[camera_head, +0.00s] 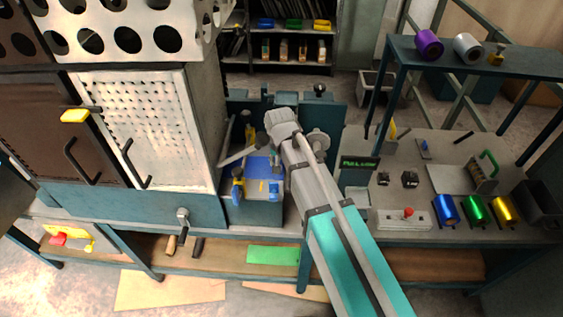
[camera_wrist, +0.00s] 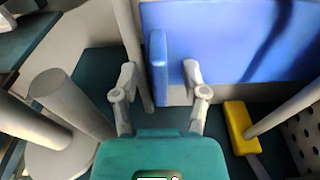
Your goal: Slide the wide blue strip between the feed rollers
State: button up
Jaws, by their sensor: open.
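The wide blue strip (camera_head: 258,167) lies on the machine bed left of my arm in the head view. In the wrist view the blue strip (camera_wrist: 230,40) fills the upper right, flat and broad. A narrow upright blue tab (camera_wrist: 158,68) stands at its left edge. My gripper (camera_wrist: 160,76) is open, with the tab showing between its fingers and a gap on each side. In the head view my gripper (camera_head: 276,160) is partly hidden by my wrist, over the machine. I cannot clearly pick out the feed rollers.
A yellow block (camera_wrist: 238,127) with a grey bar lies right of my gripper. A grey post (camera_wrist: 68,98) stands to its left. A perforated panel (camera_head: 150,120) stands left of the machine. Blue, green and gold rolls (camera_head: 475,209) rest on the right bench.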

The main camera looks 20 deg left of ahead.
aim_at(260, 166)
jog(key=shift+f, duration=0.1)
jog(key=shift+c, duration=0.2)
grip_shut()
jog(key=shift+s+a, duration=0.25)
jog(key=shift+a, duration=0.9)
jog(key=shift+s+a, duration=0.3)
jog(key=shift+a, duration=0.8)
jog(key=shift+s+a, duration=0.25)
jog(key=shift+a, duration=0.9)
dwell(0.5)
dwell(1.1)
grip_release()
dwell(0.5)
